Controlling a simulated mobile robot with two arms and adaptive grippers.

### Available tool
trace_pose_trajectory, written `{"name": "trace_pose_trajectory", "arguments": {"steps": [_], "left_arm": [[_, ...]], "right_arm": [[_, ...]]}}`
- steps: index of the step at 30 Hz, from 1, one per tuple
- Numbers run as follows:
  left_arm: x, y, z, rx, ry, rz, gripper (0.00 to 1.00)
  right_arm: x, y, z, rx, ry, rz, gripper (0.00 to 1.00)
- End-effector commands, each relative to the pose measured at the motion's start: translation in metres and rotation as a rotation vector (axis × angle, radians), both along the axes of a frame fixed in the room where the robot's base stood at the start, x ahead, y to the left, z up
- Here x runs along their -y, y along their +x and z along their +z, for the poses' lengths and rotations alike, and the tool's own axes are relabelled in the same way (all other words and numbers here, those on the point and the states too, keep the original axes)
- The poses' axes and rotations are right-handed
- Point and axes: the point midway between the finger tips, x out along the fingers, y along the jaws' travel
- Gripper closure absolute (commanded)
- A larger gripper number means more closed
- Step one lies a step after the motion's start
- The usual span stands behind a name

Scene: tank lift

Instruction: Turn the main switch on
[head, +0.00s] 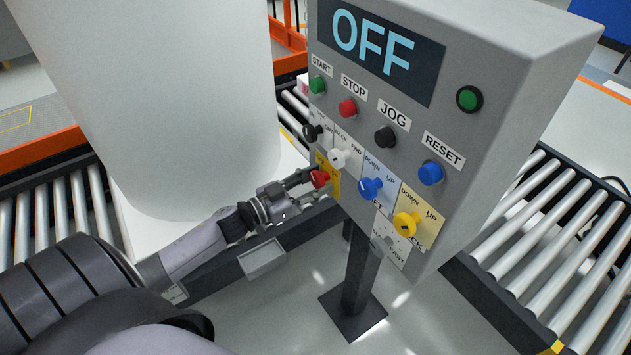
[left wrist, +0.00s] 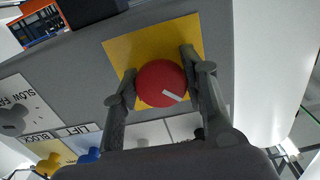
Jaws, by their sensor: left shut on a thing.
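The main switch is a red round knob (head: 320,179) with a white mark, on a yellow plate at the lower left of the grey control box (head: 540,75). The box's display (head: 375,45) reads OFF. In the left wrist view the red knob (left wrist: 160,84) fills the space between the fingers, and its white mark points to the lower right. My left gripper (head: 308,178) reaches the knob from the left and is shut on it, one finger on each side (left wrist: 158,70). The plate's label is hard to read. My right gripper is not in view.
Black (head: 313,132), white (head: 340,157), blue (head: 370,187) and yellow (head: 405,224) knobs sit close beside the red one. Push buttons, including the red STOP button (head: 347,107), are above. A thick white column (head: 160,100) stands left. Roller conveyors (head: 560,225) lie right and left.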

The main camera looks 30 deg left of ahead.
Motion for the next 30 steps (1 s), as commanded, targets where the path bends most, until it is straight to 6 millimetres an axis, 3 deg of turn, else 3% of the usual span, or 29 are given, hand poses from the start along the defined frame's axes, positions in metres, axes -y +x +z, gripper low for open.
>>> {"name": "trace_pose_trajectory", "arguments": {"steps": [30], "left_arm": [[-0.0035,0.0012,0.001,0.338,0.818,0.0,0.88]], "right_arm": [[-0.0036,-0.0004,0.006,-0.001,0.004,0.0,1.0]]}}
